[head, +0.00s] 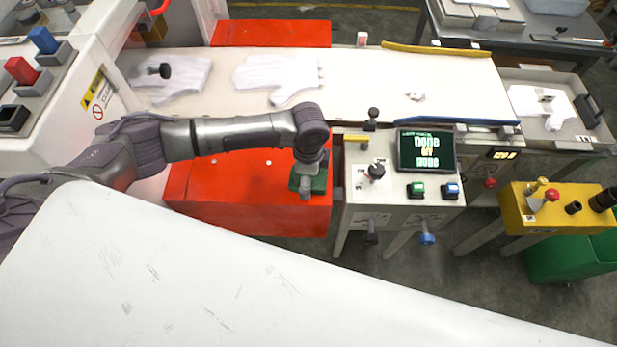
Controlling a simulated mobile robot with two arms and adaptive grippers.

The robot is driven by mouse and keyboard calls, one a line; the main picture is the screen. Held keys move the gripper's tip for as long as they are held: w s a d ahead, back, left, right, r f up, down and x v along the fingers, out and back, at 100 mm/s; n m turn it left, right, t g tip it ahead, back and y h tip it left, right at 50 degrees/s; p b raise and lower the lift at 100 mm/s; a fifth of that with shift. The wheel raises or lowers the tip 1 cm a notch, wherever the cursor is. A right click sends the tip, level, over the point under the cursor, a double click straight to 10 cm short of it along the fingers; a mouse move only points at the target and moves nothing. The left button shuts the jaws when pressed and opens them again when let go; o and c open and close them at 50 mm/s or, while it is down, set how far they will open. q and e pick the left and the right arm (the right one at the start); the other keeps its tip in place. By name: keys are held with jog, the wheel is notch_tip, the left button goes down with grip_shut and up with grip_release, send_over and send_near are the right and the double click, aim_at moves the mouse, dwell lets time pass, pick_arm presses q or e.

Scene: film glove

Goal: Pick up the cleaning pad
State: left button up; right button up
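A green pad (318,183), which looks like the cleaning pad, lies on top of the red cabinet (225,190) near its right edge. My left arm reaches in from the left over the cabinet, and my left gripper (306,192) points down at the pad. The gripper covers the middle of the pad, and green shows on both sides of it. I cannot tell whether the fingers touch the pad or how far apart they are. My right gripper is not in view.
White gloves (277,75) lie on the pale conveyor belt (365,75) behind the cabinet. A control console (357,200) with knobs and a screen (426,151) stands close to the pad's right. A yellow control box (555,212) is farther right.

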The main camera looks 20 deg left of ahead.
pick_arm(q)
jog(key=c, duration=0.8)
notch_tip(320, 180, up, 10)
jog(key=shift+r+b, duration=0.1)
jog(key=shift+b, duration=0.3)
jog(key=shift+o, duration=0.9)
jog(key=c, duration=0.5)
jog(key=shift+s, duration=0.1)
